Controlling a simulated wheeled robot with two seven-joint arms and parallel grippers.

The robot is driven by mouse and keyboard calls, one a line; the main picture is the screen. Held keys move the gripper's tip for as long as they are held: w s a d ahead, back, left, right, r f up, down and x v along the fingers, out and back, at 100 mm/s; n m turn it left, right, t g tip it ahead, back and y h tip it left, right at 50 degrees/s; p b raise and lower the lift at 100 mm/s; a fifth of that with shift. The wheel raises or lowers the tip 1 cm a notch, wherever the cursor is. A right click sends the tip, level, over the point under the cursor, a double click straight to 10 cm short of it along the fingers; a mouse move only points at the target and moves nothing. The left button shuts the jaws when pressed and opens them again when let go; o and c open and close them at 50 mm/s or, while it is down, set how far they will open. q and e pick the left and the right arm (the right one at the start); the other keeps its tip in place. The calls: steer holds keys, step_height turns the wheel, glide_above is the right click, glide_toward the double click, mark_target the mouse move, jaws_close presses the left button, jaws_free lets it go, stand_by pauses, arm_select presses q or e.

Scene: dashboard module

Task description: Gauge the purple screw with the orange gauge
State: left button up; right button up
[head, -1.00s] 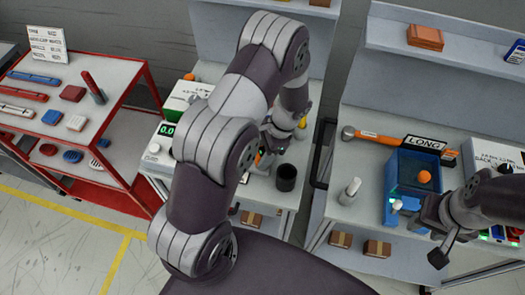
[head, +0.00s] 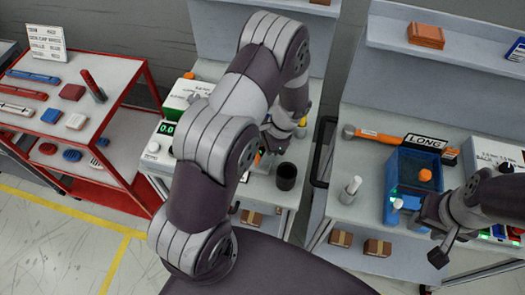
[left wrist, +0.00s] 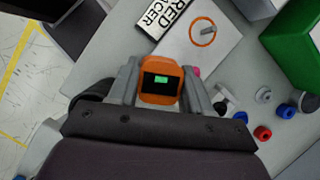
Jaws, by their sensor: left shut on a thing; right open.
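My left gripper (left wrist: 158,85) is shut on the orange gauge (left wrist: 174,98), a rounded block with a dark screen and a lit green readout. In the left wrist view the gauge is held between both fingers, above the grey table. In the head view my left gripper (head: 272,143) is over the middle bench, partly hidden by my arm. My right gripper (head: 425,215) is open beside the blue bin (head: 415,170).
Several red, blue and white caps, such as a red one (left wrist: 262,133), lie right of the gauge. A white board (left wrist: 190,45) carries an orange ring with a grey pin. A black cup (head: 286,176) stands near the bench's front. A green box (left wrist: 293,45) is at upper right.

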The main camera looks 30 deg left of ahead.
arm_select(q)
steer(key=shift+f, duration=0.1)
steer(key=o, duration=1.2)
steer(key=p+v, duration=0.2)
steer(key=v, duration=1)
steer(key=shift+r, duration=0.3)
